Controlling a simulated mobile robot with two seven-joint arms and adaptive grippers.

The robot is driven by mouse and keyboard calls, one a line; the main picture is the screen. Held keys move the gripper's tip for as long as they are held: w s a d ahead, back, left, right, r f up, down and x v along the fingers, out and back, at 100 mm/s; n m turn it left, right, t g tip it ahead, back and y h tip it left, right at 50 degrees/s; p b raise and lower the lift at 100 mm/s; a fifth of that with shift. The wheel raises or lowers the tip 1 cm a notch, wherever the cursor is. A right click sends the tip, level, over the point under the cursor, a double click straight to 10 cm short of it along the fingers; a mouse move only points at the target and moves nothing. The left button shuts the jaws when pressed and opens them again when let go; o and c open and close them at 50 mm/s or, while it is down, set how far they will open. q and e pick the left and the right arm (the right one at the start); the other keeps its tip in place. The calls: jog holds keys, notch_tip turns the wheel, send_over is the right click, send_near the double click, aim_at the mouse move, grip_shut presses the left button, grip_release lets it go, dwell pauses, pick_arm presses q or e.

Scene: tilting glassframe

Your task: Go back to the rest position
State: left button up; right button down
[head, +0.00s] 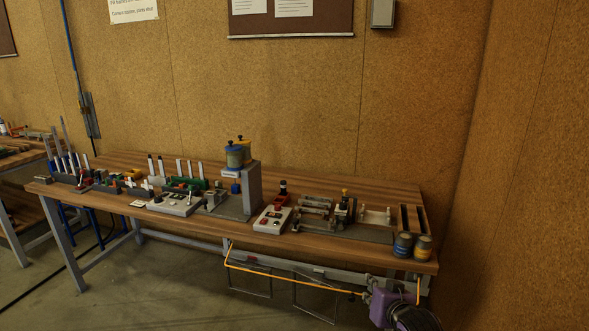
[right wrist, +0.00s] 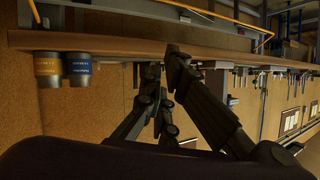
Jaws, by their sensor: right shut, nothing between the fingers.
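My right gripper (head: 367,297) shows at the bottom right of the head view, low in front of the right end of the workbench (head: 330,246), with a purple wrist part behind it. In the right wrist view its dark fingers (right wrist: 162,66) point toward the bench's front edge, which appears upside down. The gripper is shut and empty. It looks apart from the things on the bench. My left gripper is in neither view.
A blue can (head: 403,245) and a yellow can (head: 423,248) stand at the bench's right front corner. A grey press stand (head: 252,185) and a control box (head: 272,219) stand on the bench. An orange bar (head: 290,278) hangs under its front. Floor at left front is clear.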

jog(key=s+a+f+g, duration=0.1)
jog(key=s+f, duration=0.6)
jog(key=s, duration=0.8)
jog(key=s+a+f+n+g, duration=0.1)
jog(key=s+f, duration=0.6)
jog(key=s, duration=0.7)
jog(key=s+a+f+g+h, duration=0.1)
jog(key=s+f, duration=0.5)
jog(key=s, duration=0.9)
jog(key=shift+s+a+f+g, duration=0.35)
jog(key=shift+f+g, duration=0.05)
jog(key=shift+g, duration=0.1)
